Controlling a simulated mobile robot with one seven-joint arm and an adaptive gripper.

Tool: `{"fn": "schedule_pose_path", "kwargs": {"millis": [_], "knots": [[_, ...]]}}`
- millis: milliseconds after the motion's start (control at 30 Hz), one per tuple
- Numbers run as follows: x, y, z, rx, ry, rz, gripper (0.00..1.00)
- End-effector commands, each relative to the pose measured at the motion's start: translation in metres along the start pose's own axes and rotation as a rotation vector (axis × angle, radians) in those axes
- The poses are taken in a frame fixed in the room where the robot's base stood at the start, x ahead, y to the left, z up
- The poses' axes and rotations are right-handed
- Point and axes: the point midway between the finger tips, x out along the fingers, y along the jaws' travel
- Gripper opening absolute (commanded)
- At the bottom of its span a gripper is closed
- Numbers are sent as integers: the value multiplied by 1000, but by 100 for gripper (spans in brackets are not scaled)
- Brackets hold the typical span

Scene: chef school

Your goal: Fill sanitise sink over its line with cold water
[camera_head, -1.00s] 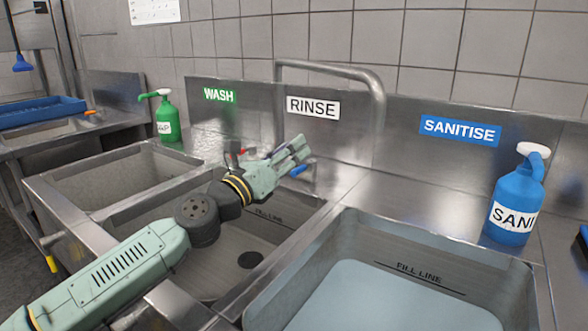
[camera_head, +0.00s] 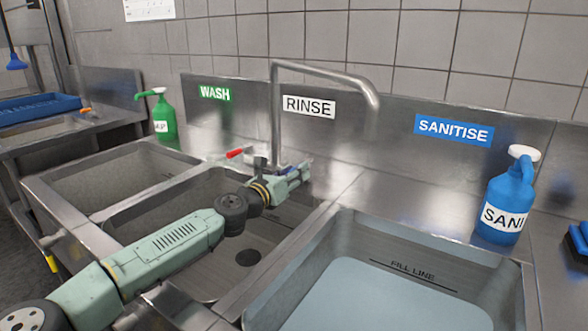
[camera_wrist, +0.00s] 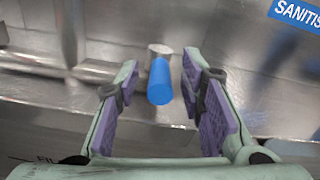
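The sanitise sink (camera_head: 262,270) is at the lower right in the head view, under the blue SANITISE label (camera_head: 454,130). A black fill line (camera_head: 410,272) marks its back wall. Below that line lies a smooth pale blue surface; I cannot tell whether it is water. The tap (camera_head: 276,110) stands behind the rinse sink, its spout bent right. I see no stream from it. My gripper (camera_head: 304,170) is at the tap's base. In the wrist view my gripper (camera_wrist: 158,72) is open, with the blue tap handle (camera_wrist: 160,84) between its fingers, gaps on both sides.
The red tap handle (camera_head: 235,153) is left of the tap's base. A blue pump bottle (camera_head: 507,195) stands right of the sanitise sink, and a green one (camera_head: 163,117) is at the back left. My arm crosses above the rinse sink (camera_head: 205,275). The wash sink (camera_head: 110,185) is further left.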

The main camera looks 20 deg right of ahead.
Motion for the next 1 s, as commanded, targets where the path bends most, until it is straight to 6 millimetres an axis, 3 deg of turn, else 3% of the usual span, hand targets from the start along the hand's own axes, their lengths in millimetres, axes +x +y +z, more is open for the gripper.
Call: {"fn": "schedule_pose_path", "kwargs": {"millis": [300, 833, 1000], "knots": [[4, 0, 0, -1, 0, 0, 36], [3, 0, 0, -1, 0, 0, 1], [3, 0, 0, -1, 0, 0, 0]]}}
